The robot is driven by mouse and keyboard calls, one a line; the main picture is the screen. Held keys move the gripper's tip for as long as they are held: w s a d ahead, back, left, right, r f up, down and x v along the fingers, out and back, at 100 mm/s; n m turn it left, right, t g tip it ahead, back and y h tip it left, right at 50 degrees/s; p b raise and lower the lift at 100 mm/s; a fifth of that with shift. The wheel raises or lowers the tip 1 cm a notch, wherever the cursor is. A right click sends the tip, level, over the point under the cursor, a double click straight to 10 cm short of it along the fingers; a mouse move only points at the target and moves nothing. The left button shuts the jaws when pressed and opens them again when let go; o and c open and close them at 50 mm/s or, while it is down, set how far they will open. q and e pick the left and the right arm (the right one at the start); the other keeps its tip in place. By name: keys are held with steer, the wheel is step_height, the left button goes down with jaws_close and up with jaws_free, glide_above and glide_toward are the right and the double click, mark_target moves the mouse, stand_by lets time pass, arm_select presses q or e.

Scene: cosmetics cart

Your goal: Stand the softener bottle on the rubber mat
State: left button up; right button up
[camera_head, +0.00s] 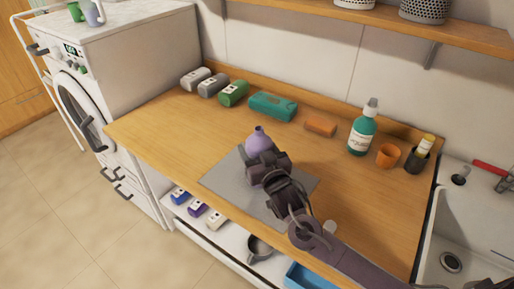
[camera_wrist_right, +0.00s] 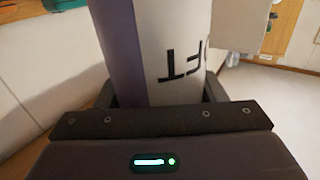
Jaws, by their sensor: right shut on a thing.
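The softener bottle (camera_head: 258,141) is pale purple with a narrow neck, and stands roughly upright over the back part of the grey rubber mat (camera_head: 222,181). My right gripper (camera_head: 264,160) is shut around it and hides its lower part. I cannot tell whether its base touches the mat. In the right wrist view the bottle (camera_wrist_right: 122,50) fills the space between the fingers, with a white label and dark letters (camera_wrist_right: 184,65). My left gripper is not in view.
A sink (camera_head: 470,225) is at right. The counter left of the mat is clear.

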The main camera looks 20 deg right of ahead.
steer(key=shift+f, duration=0.15)
steer(key=o, duration=1)
steer(key=s+b, duration=0.2)
steer(key=s, duration=1)
steer(key=shift+d+r, duration=0.2)
steer(key=shift+d, duration=0.2)
